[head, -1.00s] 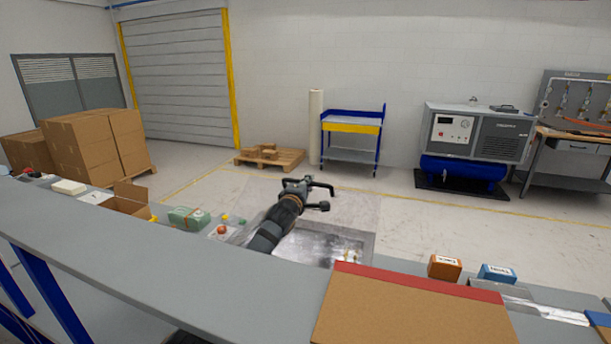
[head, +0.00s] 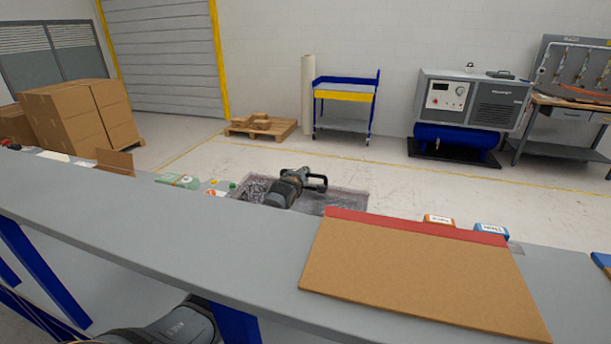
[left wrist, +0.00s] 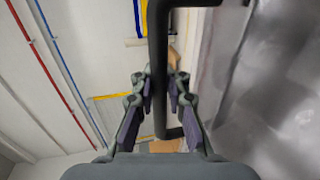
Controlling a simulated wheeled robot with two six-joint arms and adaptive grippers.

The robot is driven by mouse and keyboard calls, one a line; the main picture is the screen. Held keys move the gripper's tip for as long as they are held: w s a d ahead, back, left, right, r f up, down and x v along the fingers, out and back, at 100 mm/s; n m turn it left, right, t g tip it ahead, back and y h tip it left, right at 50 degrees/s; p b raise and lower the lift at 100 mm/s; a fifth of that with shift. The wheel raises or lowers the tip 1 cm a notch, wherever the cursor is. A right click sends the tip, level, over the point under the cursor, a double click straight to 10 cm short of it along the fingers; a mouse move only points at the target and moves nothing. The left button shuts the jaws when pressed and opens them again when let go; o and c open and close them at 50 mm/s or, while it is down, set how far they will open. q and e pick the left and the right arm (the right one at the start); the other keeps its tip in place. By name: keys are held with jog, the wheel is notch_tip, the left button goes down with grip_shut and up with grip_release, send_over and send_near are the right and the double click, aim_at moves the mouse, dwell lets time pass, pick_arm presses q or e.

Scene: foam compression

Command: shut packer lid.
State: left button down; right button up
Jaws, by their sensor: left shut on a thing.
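The packer lid (head: 345,201) shows in the head view as a grey, partly see-through panel behind the near shelf; its lower part is hidden and I cannot tell its angle. A dark bar handle (left wrist: 158,75) runs between the fingers in the left wrist view, beside a blurred grey metallic sheet (left wrist: 285,95). My left gripper (head: 318,182) is at the lid in the head view, shut on this handle. It also shows in the left wrist view (left wrist: 160,105). My right gripper is not in view.
A grey shelf (head: 150,235) crosses the foreground, with a brown red-edged board (head: 420,275) on it. Orange (head: 439,220) and blue (head: 491,231) boxes and a green pack (head: 178,180) stand behind. The floor beyond is mostly clear.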

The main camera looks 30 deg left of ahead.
pick_arm(q)
jog(key=shift+s+f, duration=0.15)
jog(key=shift+f, duration=0.6)
jog(key=c, duration=1.8)
grip_release()
jog(key=o, duration=0.4)
jog(key=shift+s+r, duration=0.1)
jog(key=shift+r, duration=0.1)
jog(key=shift+o, duration=0.2)
jog(key=shift+r, duration=0.1)
jog(key=shift+r, duration=0.1)
notch_tip(320, 180, up, 3)
send_over(293, 204)
